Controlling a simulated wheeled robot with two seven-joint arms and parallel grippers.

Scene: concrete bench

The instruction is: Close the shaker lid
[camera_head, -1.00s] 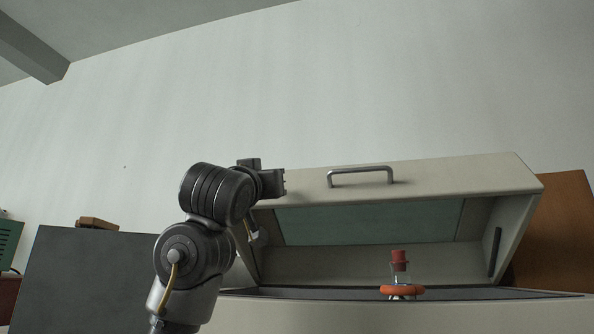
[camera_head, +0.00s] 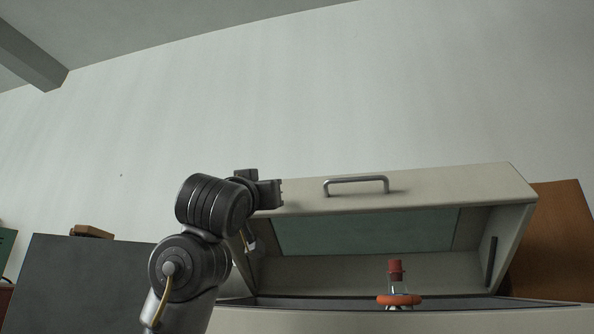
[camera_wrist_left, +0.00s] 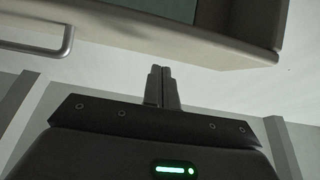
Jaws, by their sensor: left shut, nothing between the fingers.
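The shaker lid (camera_head: 430,190) is a beige hinged cover with a greenish window, raised open over the shaker body (camera_head: 400,320). Its metal bar handle (camera_head: 356,181) is on the upper face; part of the handle also shows at the left in the left wrist view (camera_wrist_left: 66,42). My left gripper (camera_head: 280,192) is at the left end of the lid in the head view, left of the handle and apart from it. Its fingers (camera_wrist_left: 160,70) are together and empty in the left wrist view, beside the lid edge. Whether it touches the lid I cannot tell. My right gripper is not in view.
Inside the shaker stands a flask (camera_head: 397,285) with a red stopper and an orange ring. A dark panel (camera_head: 80,285) is at the left, with a brown block (camera_head: 91,231) above it. A brown board (camera_head: 560,240) is behind the lid at the right.

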